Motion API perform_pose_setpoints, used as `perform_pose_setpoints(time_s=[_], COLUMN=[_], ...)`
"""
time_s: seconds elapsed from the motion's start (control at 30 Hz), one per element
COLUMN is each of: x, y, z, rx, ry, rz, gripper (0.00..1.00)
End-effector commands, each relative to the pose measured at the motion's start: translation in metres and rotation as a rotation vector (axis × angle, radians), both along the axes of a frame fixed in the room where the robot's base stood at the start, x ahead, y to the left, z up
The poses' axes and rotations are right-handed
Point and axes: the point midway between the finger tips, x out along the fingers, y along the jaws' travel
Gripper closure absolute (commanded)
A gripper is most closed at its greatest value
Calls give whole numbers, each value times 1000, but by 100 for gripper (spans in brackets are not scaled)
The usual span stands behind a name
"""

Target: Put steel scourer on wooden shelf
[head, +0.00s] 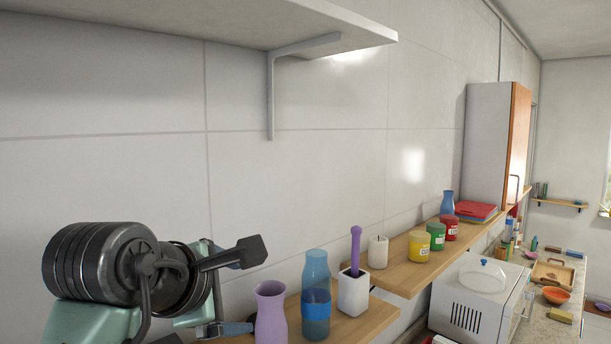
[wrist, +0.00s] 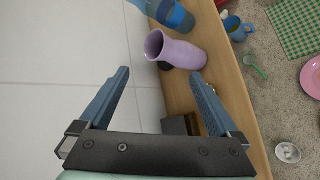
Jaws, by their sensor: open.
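The wooden shelf (head: 358,326) runs along the tiled wall in the lower part of the head view. In the wrist view the wooden shelf (wrist: 236,98) crosses below my gripper. My gripper (wrist: 161,74) is open, with nothing between its fingers; a lilac vase stands on the shelf beyond them. A small round grey-white item (wrist: 288,152) lies on the counter at lower right in the wrist view; I cannot tell whether it is the steel scourer. I cannot clearly make out a scourer in the head view.
On the shelf stand the lilac vase (head: 271,312), a blue bottle (head: 316,292) and a white holder (head: 353,292) with a purple-handled brush. A dark box (wrist: 176,125) sits near the right finger. A pale upper shelf (head: 220,22) overhangs. A white microwave (head: 470,310) stands right.

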Motion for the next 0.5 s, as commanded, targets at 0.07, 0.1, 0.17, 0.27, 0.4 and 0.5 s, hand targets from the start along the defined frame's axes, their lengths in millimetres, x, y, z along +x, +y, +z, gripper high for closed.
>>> perform_pose_setpoints(time_s=[0.07,0.1,0.17,0.27,0.4,0.5], x=[7,9,8,0,-26,-56], y=[-24,-33,-45,-64,-84,-95], z=[21,32,51,83,128,159], rx=[147,227,351,573,908,1163], ry=[-176,-264,-391,-593,-842,-986], rz=[-86,-118,-155,-185,-161,-95], gripper=[3,3,3,3,3,3])
